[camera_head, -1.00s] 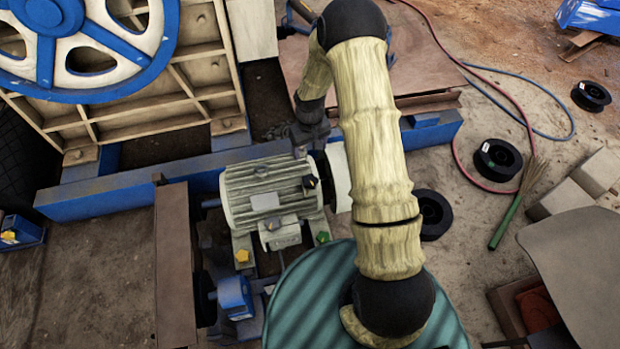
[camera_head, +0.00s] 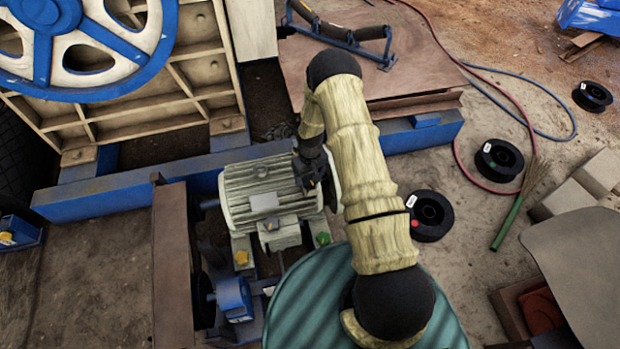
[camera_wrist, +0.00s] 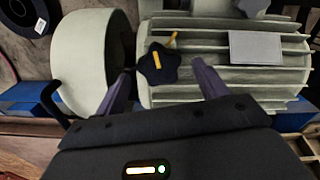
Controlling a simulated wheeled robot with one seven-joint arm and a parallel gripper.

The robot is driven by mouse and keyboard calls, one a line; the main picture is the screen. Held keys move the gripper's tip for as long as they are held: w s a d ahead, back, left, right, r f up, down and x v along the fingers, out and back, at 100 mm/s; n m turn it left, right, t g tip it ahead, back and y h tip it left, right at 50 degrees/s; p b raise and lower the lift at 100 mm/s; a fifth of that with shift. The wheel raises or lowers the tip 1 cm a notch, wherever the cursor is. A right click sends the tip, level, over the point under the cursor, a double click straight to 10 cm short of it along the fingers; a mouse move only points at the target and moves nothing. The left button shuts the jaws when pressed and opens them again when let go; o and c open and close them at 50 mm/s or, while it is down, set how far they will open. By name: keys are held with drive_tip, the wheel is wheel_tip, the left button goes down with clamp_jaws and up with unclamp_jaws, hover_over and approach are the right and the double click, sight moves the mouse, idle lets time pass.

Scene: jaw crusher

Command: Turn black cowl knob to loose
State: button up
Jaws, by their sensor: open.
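The black cowl knob (camera_wrist: 152,74) is star-shaped with an orange pointer bar on its face. It sits on the ribbed grey-green motor (camera_wrist: 220,90), beside the pale round cowl (camera_wrist: 88,60). A second orange mark (camera_wrist: 172,40) shows on the motor just beyond the knob. My gripper (camera_wrist: 161,70) is open, with one fingertip on each side of the knob; I cannot tell whether either touches it. In the head view my gripper (camera_head: 310,176) is over the right end of the motor (camera_head: 262,195) and mostly hides the knob.
A yellow knob (camera_head: 241,257) and a green knob (camera_head: 322,239) sit low beside the motor. A blue beam (camera_head: 110,196) runs behind it. A brown plate (camera_head: 174,270) stands left, and a green ribbed drum (camera_head: 310,290) is in front. Black spools (camera_head: 430,215) lie right.

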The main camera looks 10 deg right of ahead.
drive_tip(key=shift+f, duration=0.9)
drive_tip(key=c, duration=1)
drive_tip(key=shift+n, duration=0.4)
drive_tip(key=n, duration=1.1)
drive_tip(key=shift+n, duration=0.4)
